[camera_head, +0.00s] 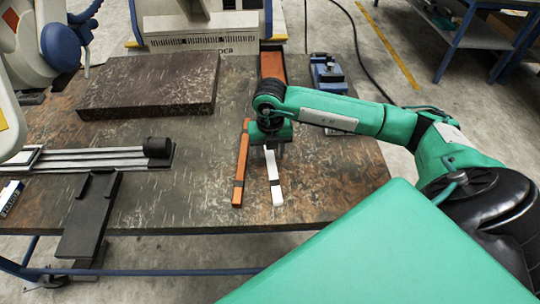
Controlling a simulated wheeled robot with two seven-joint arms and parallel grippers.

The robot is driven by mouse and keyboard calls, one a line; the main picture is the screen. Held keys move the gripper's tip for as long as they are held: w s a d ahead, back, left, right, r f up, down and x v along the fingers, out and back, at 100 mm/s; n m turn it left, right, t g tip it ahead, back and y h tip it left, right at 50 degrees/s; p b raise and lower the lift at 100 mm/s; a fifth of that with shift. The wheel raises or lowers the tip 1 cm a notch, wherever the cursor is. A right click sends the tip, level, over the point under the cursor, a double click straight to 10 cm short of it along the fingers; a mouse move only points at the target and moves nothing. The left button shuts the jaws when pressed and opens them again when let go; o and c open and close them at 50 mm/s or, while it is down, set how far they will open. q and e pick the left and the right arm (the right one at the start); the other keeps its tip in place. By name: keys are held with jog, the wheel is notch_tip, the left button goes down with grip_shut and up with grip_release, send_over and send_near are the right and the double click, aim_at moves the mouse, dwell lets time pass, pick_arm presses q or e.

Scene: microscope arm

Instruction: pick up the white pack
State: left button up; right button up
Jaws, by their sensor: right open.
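The white pack (277,191) is a narrow white bar with a dark band, lying lengthwise on the brown, scuffed table (330,185). My right gripper (271,150) points down over the far end of the white pack. It is open, and its fingers are small and dark, partly hidden under the green wrist. Whether the fingers touch or straddle the pack cannot be told. An orange bar (241,165) with dark bands lies just left of the white pack, roughly parallel to it. My left gripper is not in view.
A thick dark slab (150,85) lies at the back left. A rail device (95,160) sits at the left edge. A red-brown box (272,65) and a blue device (327,75) stand at the back. The table's front middle and right are clear.

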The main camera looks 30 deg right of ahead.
jog(key=shift+c, duration=0.2)
grip_shut()
jog(key=shift+r, duration=0.15)
